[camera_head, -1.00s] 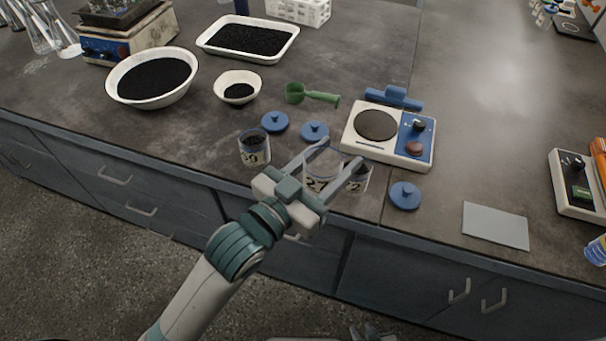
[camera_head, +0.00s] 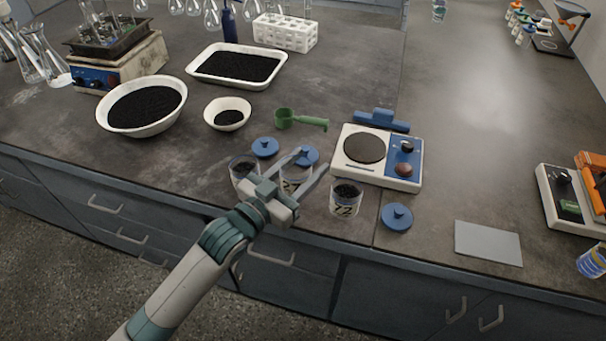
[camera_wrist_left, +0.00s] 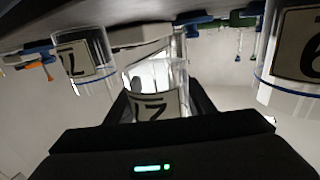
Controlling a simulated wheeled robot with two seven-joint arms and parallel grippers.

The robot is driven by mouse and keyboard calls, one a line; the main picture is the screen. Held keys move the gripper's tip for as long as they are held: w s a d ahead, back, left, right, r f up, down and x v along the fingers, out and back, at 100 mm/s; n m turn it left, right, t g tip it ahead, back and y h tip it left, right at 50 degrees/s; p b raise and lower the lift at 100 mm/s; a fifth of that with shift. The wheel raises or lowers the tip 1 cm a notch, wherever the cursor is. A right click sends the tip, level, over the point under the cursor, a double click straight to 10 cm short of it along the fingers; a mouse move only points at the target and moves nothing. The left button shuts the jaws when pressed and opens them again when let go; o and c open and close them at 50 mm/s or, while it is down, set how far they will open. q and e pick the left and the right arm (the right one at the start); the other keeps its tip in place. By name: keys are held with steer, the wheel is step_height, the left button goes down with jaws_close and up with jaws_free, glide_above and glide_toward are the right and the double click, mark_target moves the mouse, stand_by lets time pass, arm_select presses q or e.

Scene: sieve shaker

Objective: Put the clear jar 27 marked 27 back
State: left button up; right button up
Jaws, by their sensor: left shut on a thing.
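My left gripper (camera_head: 313,161) is shut on the clear jar 27 (camera_head: 293,181), its fingers on either side of it. The jar looks clear and empty, and its label 27 shows upside down in the left wrist view (camera_wrist_left: 155,106). I cannot tell whether its base touches the bench. It is between a jar with dark grains (camera_head: 242,166) on its left, partly hidden by my gripper, and a jar marked 72 (camera_head: 346,199) with dark grains on its right. My right gripper is not in view.
Blue lids lie behind the jars (camera_head: 264,147) (camera_head: 307,155) and at the right (camera_head: 397,216). A green scoop (camera_head: 300,120), a white-and-blue plate device (camera_head: 380,155) and a small white bowl (camera_head: 227,113) stand behind. A grey pad (camera_head: 488,243) lies right. The bench's front edge is close.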

arm_select(q)
steer(key=shift+w+a+f, duration=0.25)
steer(key=shift+w+f, duration=0.2)
steer(key=shift+w, duration=0.3)
steer(key=shift+f, duration=1.9)
steer(key=shift+f, duration=0.2)
